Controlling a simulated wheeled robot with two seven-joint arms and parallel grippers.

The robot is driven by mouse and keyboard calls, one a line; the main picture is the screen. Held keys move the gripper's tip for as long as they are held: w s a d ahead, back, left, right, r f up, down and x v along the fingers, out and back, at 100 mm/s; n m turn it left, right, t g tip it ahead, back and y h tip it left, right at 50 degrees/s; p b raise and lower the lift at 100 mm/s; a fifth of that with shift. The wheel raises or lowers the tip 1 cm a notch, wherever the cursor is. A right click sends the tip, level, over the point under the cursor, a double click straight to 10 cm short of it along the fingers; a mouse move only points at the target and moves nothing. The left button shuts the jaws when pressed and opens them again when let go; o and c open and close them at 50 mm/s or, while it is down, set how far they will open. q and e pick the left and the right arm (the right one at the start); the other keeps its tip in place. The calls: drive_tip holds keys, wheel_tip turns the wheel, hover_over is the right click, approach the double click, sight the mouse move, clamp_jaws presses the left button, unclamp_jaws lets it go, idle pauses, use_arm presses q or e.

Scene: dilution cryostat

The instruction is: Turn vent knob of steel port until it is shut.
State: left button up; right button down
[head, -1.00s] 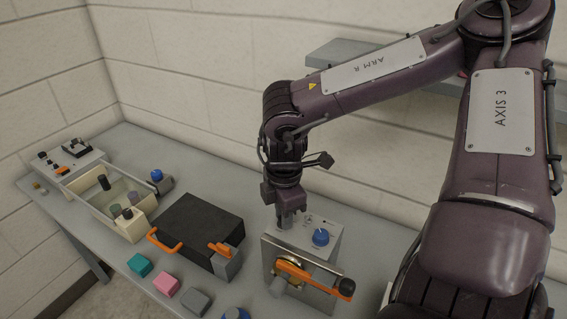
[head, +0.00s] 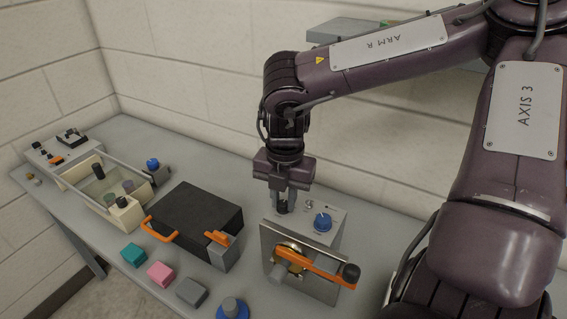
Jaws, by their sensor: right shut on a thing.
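The steel port (head: 330,290) stands at the front right of the bench, a metal box with an upright front plate and an orange lever (head: 313,264) with a black ball end. Its top carries a blue knob (head: 322,222) and, at the left, a small dark knob that I take for the vent knob (head: 283,208). My right gripper (head: 282,203) points down from above and is shut on this dark knob, with its fingers partly hiding it. The knob's marking cannot be read. My left gripper is out of view.
A black box with orange handles (head: 200,213) stands left of the port. Teal (head: 133,254), pink (head: 160,274) and grey (head: 191,291) blocks and a blue round part (head: 232,309) lie in front. An open glass-walled tray (head: 75,180) stands further left. A wall closes the back.

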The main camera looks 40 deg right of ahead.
sight(283, 202)
drive_tip(key=n, duration=0.3)
drive_tip(key=shift+n, duration=0.4)
drive_tip(key=n, duration=0.4)
drive_tip(key=shift+w+b, duration=0.1)
drive_tip(key=shift+b, duration=0.2)
drive_tip(key=shift+n, duration=0.3)
drive_tip(key=c, duration=1.3)
unclamp_jaws()
drive_tip(key=shift+o, duration=0.2)
wheel_tip(283, 202, up, 8)
drive_tip(key=shift+d+f, duration=0.1)
